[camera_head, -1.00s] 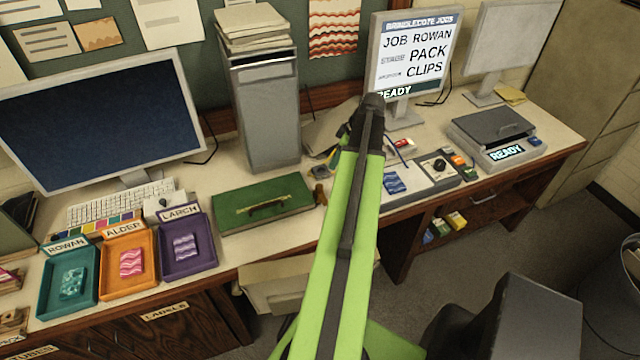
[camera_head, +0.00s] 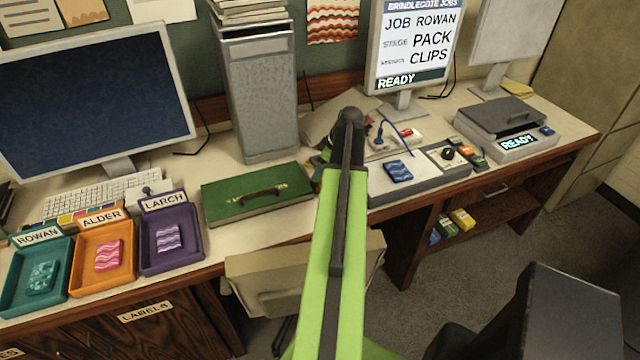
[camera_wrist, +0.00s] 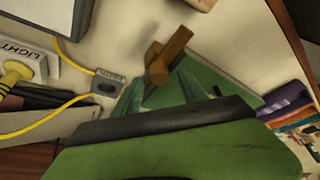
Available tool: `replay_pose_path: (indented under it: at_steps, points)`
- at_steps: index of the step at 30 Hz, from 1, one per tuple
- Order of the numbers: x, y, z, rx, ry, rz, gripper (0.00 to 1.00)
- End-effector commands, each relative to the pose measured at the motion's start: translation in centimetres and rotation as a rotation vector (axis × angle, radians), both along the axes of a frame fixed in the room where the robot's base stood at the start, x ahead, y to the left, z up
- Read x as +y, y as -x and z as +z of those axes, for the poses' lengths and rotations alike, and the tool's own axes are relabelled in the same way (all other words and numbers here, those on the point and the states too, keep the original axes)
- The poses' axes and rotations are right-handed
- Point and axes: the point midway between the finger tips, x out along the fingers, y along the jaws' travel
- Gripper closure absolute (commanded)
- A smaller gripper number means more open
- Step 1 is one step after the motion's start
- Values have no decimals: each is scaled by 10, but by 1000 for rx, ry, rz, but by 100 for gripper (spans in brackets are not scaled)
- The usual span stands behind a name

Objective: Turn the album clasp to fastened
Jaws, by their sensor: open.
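The green album (camera_head: 235,207), with a brown handle on its top, lies flat on the desk in the head view. A green part of it shows in the wrist view (camera_wrist: 218,80). A brown wooden T-shaped piece (camera_wrist: 170,52), which looks like the clasp, is at the album's edge in the wrist view; whether it is fastened I cannot tell.
A grey tower (camera_head: 265,100) stands behind the album. The larch tray (camera_head: 180,262) is to its left. In the wrist view a light plug (camera_wrist: 20,68) and yellow cord (camera_wrist: 60,103) lie left of the gripper.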

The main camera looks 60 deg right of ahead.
Motion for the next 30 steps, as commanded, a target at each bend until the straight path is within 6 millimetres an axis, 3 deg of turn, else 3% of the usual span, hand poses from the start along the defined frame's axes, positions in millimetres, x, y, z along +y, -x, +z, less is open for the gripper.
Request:
replay_pose_path:
  at_steps: [2, 11, 22, 30]
  points:
    - [0, -4, -14, 0, 0, 0, 50]
    - [0, -5, -13, 0, 0, -1, 50]
    - [0, -5, -13, 0, -1, -2, 99]
    - [0, -4, -13, 0, -1, -2, 100]
